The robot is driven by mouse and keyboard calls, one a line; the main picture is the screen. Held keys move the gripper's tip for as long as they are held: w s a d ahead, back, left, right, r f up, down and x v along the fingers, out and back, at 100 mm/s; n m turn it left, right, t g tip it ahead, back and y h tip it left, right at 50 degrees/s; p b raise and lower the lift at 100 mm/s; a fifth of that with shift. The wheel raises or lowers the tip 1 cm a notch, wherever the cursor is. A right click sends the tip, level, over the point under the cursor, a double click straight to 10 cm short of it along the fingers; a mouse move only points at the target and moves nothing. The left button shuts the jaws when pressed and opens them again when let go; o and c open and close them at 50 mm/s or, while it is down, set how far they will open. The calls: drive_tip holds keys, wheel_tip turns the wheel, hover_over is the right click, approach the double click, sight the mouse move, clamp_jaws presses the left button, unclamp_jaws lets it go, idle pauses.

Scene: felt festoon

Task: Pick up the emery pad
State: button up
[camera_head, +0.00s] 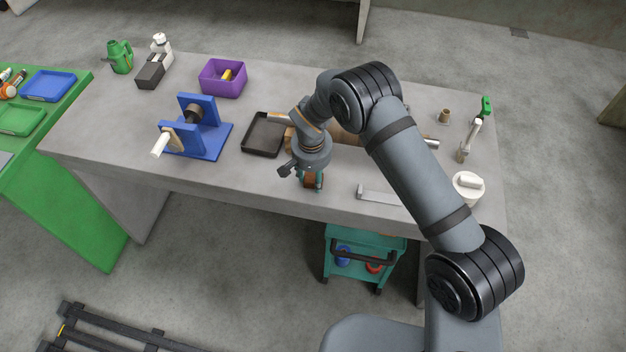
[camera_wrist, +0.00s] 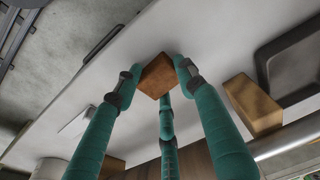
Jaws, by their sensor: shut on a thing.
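The emery pad appears as a small brown block (camera_wrist: 157,76) between the teal fingers of my gripper (camera_wrist: 158,82) in the wrist view. My gripper is shut on it, with fingertips against its sides. In the head view my gripper (camera_head: 312,182) is over the front part of the grey table, with the brown pad (camera_head: 310,180) partly hidden between the fingers. I cannot tell whether the pad touches the tabletop or hangs just above it.
A black tray (camera_head: 263,135) lies left of my gripper, and a tan wooden block (camera_wrist: 252,104) shows near it. A blue fixture (camera_head: 208,145) stands further left. A metal bracket (camera_head: 378,194) and white round container (camera_head: 467,187) are to the right. The table's front edge is close.

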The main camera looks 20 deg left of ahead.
sight(312, 176)
drive_tip(key=shift+c, duration=0.9)
drive_tip(key=shift+r, duration=0.1)
drive_tip(key=shift+w+r+b, duration=0.1)
drive_tip(key=shift+r+b, duration=0.35)
drive_tip(key=shift+r, duration=0.05)
wheel_tip(312, 176, up, 3)
drive_tip(key=shift+a+f+b, duration=0.1)
drive_tip(key=shift+f+b, duration=0.1)
drive_tip(key=shift+b, duration=0.6)
drive_tip(key=d+r+b, duration=0.1)
drive_tip(key=d+r, duration=0.2)
drive_tip(key=d, duration=0.3)
drive_tip(key=w+d+r+b, duration=0.1)
drive_tip(key=d+r+b, duration=0.1)
drive_tip(key=d+r, duration=0.2)
drive_tip(key=shift+w+d+r+b, duration=0.15)
drive_tip(key=shift+d+b, duration=0.15)
drive_tip(key=shift+d, duration=0.65)
drive_tip(key=o, duration=0.4)
drive_tip(key=c, duration=0.4)
